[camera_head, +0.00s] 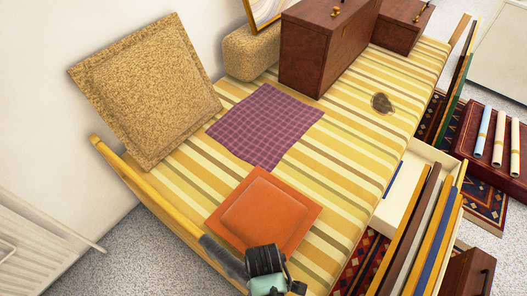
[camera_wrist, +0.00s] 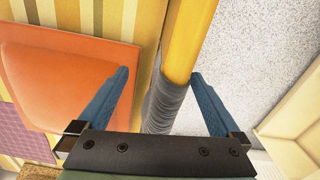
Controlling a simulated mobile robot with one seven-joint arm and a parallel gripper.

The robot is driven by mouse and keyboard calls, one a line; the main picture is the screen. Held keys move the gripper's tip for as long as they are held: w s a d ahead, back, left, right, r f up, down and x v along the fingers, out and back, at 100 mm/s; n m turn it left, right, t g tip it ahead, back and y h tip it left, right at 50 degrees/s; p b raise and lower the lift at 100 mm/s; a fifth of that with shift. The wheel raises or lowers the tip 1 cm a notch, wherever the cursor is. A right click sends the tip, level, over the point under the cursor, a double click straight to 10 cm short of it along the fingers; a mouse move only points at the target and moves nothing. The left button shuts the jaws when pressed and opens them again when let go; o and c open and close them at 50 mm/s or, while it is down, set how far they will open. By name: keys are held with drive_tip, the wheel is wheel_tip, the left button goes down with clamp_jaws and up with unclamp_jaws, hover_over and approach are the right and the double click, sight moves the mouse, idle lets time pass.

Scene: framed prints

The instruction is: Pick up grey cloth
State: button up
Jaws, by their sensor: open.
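The grey cloth (camera_wrist: 165,104) is wrapped around the yellow bed rail (camera_wrist: 188,38) in the wrist view. It also shows as a dark grey sleeve on the rail in the head view (camera_head: 222,256). My gripper (camera_wrist: 160,75) is open, with one blue finger on each side of the rail and cloth. Its fingers stand apart from the cloth in the picture; their depth relative to it is hard to tell. My wrist hides part of the cloth's near end.
An orange cushion (camera_head: 265,208) lies beside the rail on the striped bed (camera_head: 330,150). A purple checked cloth (camera_head: 264,125) and a tan pillow (camera_head: 145,92) are farther back. Framed boards stand in a white crate (camera_head: 437,158) at right. Speckled floor (camera_wrist: 255,50) lies outside the rail.

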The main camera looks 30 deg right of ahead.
drive_tip(key=shift+f, duration=0.1)
drive_tip(key=shift+f+b, duration=0.65)
drive_tip(key=shift+f, duration=0.75)
